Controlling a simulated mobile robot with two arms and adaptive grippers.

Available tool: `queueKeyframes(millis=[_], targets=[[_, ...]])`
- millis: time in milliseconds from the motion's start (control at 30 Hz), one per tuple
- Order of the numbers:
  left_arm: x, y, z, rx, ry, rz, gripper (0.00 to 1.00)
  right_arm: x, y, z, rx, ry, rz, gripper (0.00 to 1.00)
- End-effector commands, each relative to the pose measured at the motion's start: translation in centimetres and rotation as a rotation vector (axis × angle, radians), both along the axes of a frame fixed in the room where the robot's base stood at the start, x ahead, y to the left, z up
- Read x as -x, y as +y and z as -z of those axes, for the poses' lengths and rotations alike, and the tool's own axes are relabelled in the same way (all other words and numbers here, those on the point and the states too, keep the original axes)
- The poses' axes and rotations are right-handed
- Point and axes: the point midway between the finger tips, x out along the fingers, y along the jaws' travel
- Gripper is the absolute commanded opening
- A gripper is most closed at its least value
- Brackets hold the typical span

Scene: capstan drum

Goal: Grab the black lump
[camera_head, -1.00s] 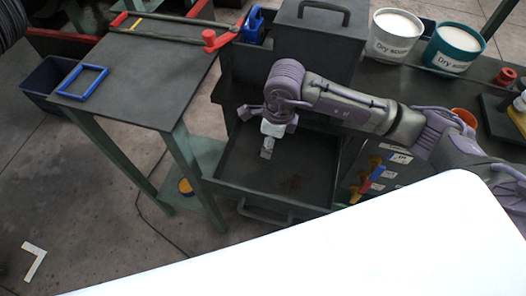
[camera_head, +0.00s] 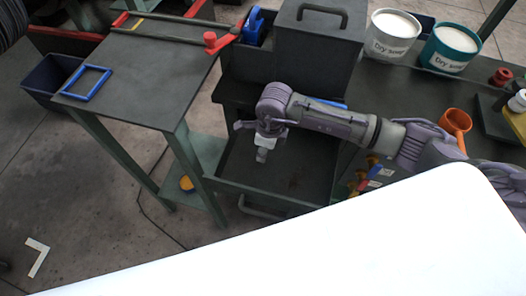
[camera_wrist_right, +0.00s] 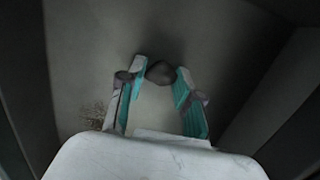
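In the right wrist view a dark rounded lump (camera_wrist_right: 161,72) lies on the drawer floor, just beyond and between the fingertips. My right gripper (camera_wrist_right: 160,78) is open, its two teal-padded fingers apart with nothing between them but the lump at their far end. In the head view my right gripper (camera_head: 262,153) points down into the open drawer (camera_head: 300,190). The lump is not visible in the head view. I cannot tell whether the fingers touch it. My left gripper is not in view.
The drawer walls stand close around my right gripper. A dark box with a handle (camera_head: 318,50) stands behind it. Two labelled buckets, one white (camera_head: 392,38) and one teal (camera_head: 449,50), and an orange cup (camera_head: 455,121) are at the right. A side table (camera_head: 150,75) is at the left.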

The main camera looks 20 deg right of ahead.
Motion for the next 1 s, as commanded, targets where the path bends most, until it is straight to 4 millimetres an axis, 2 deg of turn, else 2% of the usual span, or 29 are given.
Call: queueKeyframes(millis=[33, 67, 467, 667, 767, 800, 1000], targets=[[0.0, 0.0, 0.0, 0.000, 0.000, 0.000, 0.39, 0.0, 0.0, 0.0, 0.000, 0.000, 0.000, 0.21], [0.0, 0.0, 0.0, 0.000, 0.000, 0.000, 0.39, 0.0, 0.0, 0.0, 0.000, 0.000, 0.000, 0.17], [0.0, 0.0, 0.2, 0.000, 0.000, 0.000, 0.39, -0.1, 0.0, -0.3, 0.000, -0.001, 0.000, 0.16], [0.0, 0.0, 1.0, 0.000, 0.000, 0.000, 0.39, -0.1, -0.1, -2.3, 0.000, -0.005, -0.002, 0.16], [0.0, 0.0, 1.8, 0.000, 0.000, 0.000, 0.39, -0.2, 0.0, -4.1, -0.001, -0.008, -0.003, 0.16], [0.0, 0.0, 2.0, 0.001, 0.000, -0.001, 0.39, 0.3, -1.4, -4.4, 0.003, -0.003, 0.003, 0.16], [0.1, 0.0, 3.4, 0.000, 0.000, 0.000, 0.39, 2.0, -5.7, -7.2, 0.005, -0.004, 0.003, 0.16]])
